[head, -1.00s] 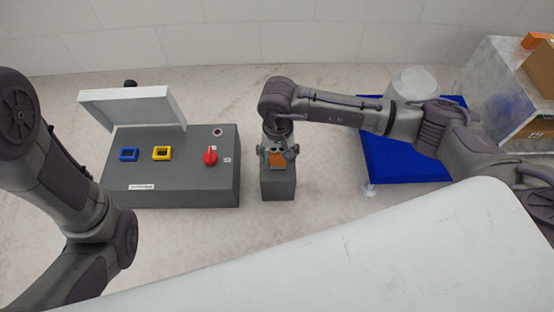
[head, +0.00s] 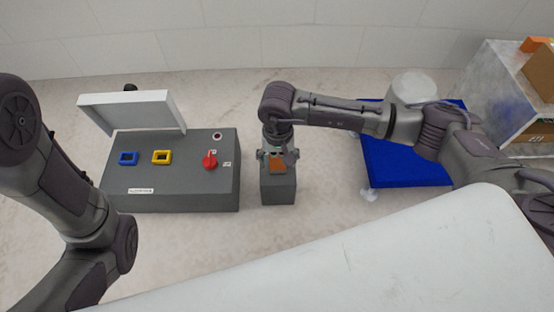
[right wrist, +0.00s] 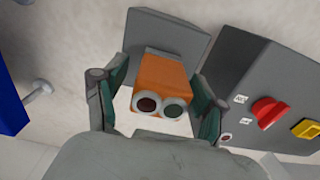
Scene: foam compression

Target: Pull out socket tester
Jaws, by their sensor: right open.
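The socket tester, an orange block (head: 276,165), stands on top of a small grey block (head: 278,190) in the middle of the head view. In the right wrist view the tester (right wrist: 160,75) shows its orange face and two round lenses, one dark red and one green. My right gripper (head: 277,156) is above it, pointing down. In the right wrist view its fingers (right wrist: 155,103) are apart, one on each side of the tester. I cannot tell whether they touch it. My left arm is at the left edge; its gripper is out of view.
A grey control box (head: 180,190) with a red knob (head: 209,160), blue and yellow square frames and a raised white lid (head: 130,108) stands close to the left. A blue platform (head: 405,165) is to the right. A white surface (head: 350,260) fills the front.

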